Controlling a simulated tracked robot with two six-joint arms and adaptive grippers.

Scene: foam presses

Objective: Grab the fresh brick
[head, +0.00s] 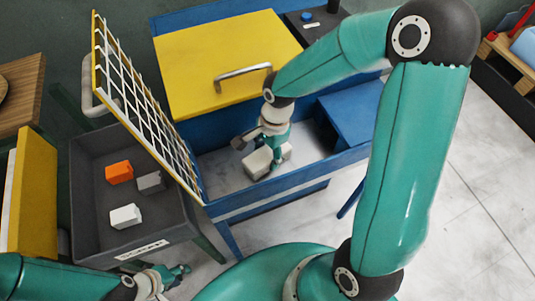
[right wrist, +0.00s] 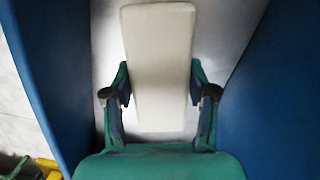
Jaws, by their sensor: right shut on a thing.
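A cream-white brick (head: 256,163) lies on the pale floor of the blue press (head: 250,212), in the open bay. In the right wrist view the brick (right wrist: 159,60) is long and fills the space between the fingers. My right gripper (right wrist: 160,88) is shut on it, one finger against each long side. In the head view my right gripper (head: 264,158) reaches down into the bay and hides part of the brick. My left gripper (head: 174,276) is at the lower left, near the front of the grey tray, apart from the bricks; its finger opening is unclear.
A yellow lid with a white grid (head: 140,103) stands open left of the bay. A closed yellow lid (head: 225,60) with a metal handle is behind. The grey tray (head: 88,222) holds orange (head: 119,172), grey (head: 151,182) and white (head: 125,216) bricks. Blue walls flank the bay.

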